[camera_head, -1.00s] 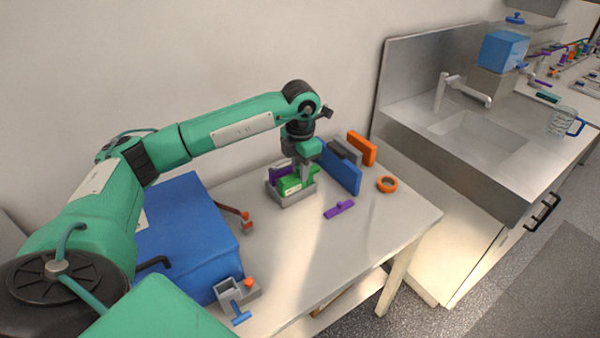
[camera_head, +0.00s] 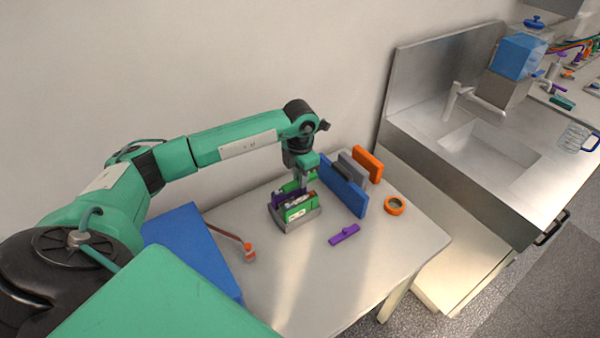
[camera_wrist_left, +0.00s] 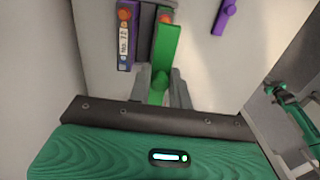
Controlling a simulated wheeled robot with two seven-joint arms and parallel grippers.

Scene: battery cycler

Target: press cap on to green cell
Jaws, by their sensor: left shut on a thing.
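My left gripper (camera_head: 303,183) is shut on a green cap (camera_head: 289,187), close above and behind the grey holder (camera_head: 300,222). The green cell (camera_head: 298,213), with a pale label, stands in the holder beside a purple cell (camera_head: 278,200). In the left wrist view, the cap (camera_wrist_left: 166,50) lies between my fingers and covers much of the green cell in that line of sight. An orange spot shows past the cap's far end. The purple cell (camera_wrist_left: 125,45) is to its left. The cap looks apart from the cell; the exact gap is hard to judge. My right gripper is not in view.
A purple cap (camera_head: 344,234) lies on the table (camera_head: 375,255) right of the holder. Blue (camera_head: 343,191), grey and orange (camera_head: 368,164) blocks stand behind it, near an orange ring (camera_head: 395,205). A blue box (camera_head: 192,250) stands left.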

